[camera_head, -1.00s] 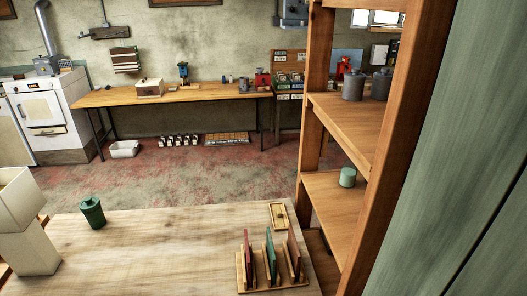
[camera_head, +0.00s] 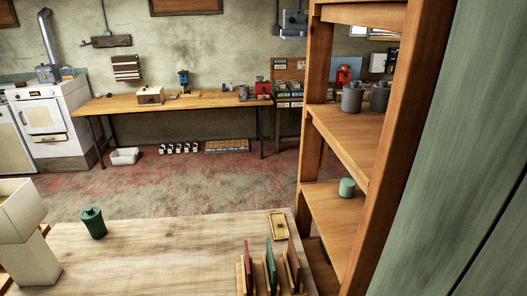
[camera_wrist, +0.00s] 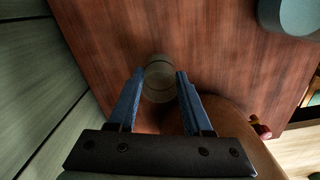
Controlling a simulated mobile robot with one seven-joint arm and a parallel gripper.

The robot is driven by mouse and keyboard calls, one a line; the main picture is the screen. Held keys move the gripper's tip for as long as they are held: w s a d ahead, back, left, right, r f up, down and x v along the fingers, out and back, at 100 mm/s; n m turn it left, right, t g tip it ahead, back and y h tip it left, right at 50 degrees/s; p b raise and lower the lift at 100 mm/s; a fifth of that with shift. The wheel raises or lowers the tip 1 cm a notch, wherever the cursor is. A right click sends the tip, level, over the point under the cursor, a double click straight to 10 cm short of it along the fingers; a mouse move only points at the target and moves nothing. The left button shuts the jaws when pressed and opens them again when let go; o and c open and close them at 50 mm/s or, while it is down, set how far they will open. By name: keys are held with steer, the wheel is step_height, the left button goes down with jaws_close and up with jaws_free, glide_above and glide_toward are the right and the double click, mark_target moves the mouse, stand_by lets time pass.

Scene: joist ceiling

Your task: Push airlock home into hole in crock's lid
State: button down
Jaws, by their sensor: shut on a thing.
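In the wrist view my gripper (camera_wrist: 158,76) has its two blue fingers on either side of a small, clear, round-ended cylinder (camera_wrist: 159,82), which looks like the airlock, and is shut on it. Its lower end and any stem are hidden by the view along it. A brown rounded body (camera_wrist: 240,122) shows just right of and below the right finger; it may be the crock, but I cannot tell. No lid hole can be made out. My gripper does not show in the head view.
A reddish-brown wooden surface (camera_wrist: 100,30) lies behind the gripper, with a grey-teal round object (camera_wrist: 290,14) at its upper right. In the head view a wooden shelf unit (camera_head: 345,140) holds dark canisters (camera_head: 352,97).

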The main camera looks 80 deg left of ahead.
steer(key=shift+r+p, duration=2.45)
steer(key=shift+p, duration=0.05)
